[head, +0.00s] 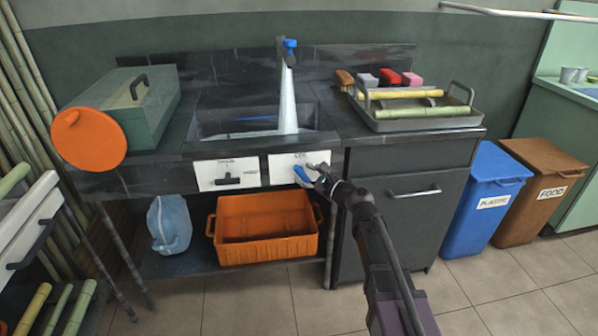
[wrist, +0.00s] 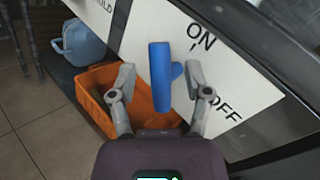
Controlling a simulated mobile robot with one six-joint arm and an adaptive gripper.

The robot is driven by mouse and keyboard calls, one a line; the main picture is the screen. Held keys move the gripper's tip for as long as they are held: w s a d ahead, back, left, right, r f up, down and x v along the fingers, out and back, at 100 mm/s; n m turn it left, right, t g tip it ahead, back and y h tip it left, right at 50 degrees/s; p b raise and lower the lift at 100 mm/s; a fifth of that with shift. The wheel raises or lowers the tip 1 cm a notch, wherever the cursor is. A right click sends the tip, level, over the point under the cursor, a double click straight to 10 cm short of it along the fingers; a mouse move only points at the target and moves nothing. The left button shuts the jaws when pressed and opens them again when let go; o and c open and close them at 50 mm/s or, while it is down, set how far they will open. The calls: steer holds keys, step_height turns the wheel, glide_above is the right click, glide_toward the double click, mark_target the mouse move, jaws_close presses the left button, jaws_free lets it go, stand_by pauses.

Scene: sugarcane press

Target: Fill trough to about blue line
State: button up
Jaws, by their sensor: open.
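The trough (head: 322,136) is the dark sink basin set in the counter. A pale water stream falls into it from the tap (head: 290,46). A blue line (head: 255,119) shows inside the trough; the water level against it is hard to tell. A blue lever (head: 302,174) sits on the white right-hand panel (head: 281,170); in the wrist view the lever (wrist: 160,78) stands before the ON and OFF lettering on the panel (wrist: 218,68). My gripper (head: 318,174) is open at the lever. In the wrist view its fingers (wrist: 160,76) lie on either side of the lever, apparently not closed on it.
An orange crate (head: 265,251) and a blue jug (head: 169,225) are on the lower shelf. A second white panel (head: 226,174) with a dark handle is left of the lever. A tray (head: 420,124) with cane stands on the right counter. Blue and brown bins are at right.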

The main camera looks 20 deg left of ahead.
steer(key=shift+x, duration=1.3)
jaws_close()
